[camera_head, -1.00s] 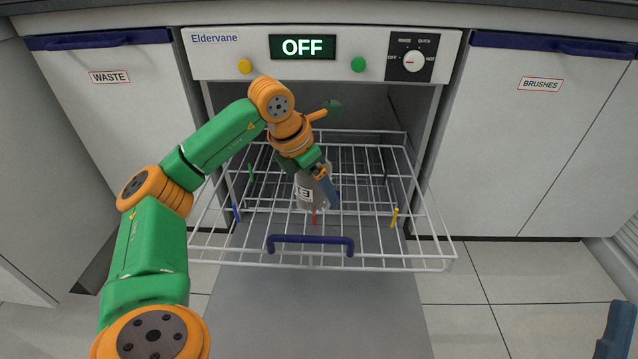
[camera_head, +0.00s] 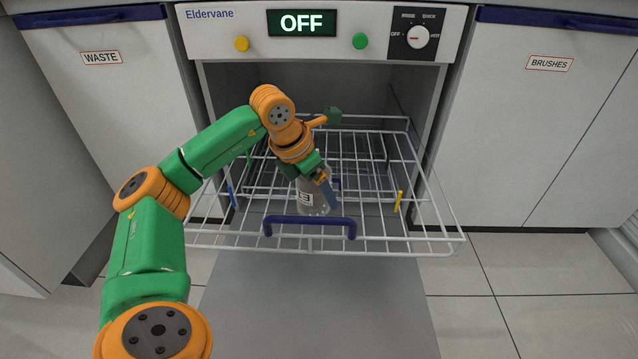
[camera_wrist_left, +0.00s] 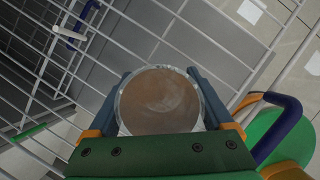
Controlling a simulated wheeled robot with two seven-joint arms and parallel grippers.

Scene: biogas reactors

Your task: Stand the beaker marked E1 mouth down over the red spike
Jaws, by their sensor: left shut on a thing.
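The clear beaker marked E1 (camera_head: 316,199) is in the pulled-out wire rack, with its label facing me and looking upside down. It appears upright with its mouth down. My left gripper (camera_head: 320,188) is shut on it from above. In the left wrist view the beaker's round end (camera_wrist_left: 158,101) sits between the two blue fingers. The red spike is not visible now; the beaker may hide it. I cannot tell whether the beaker's rim touches the rack. My right gripper is out of view.
The wire rack (camera_head: 430,238) has a blue handle (camera_head: 310,219) in front. A blue spike (camera_head: 231,198) stands at its left and a yellow spike (camera_head: 398,202) at its right. The dishwasher door (camera_head: 320,300) lies open below.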

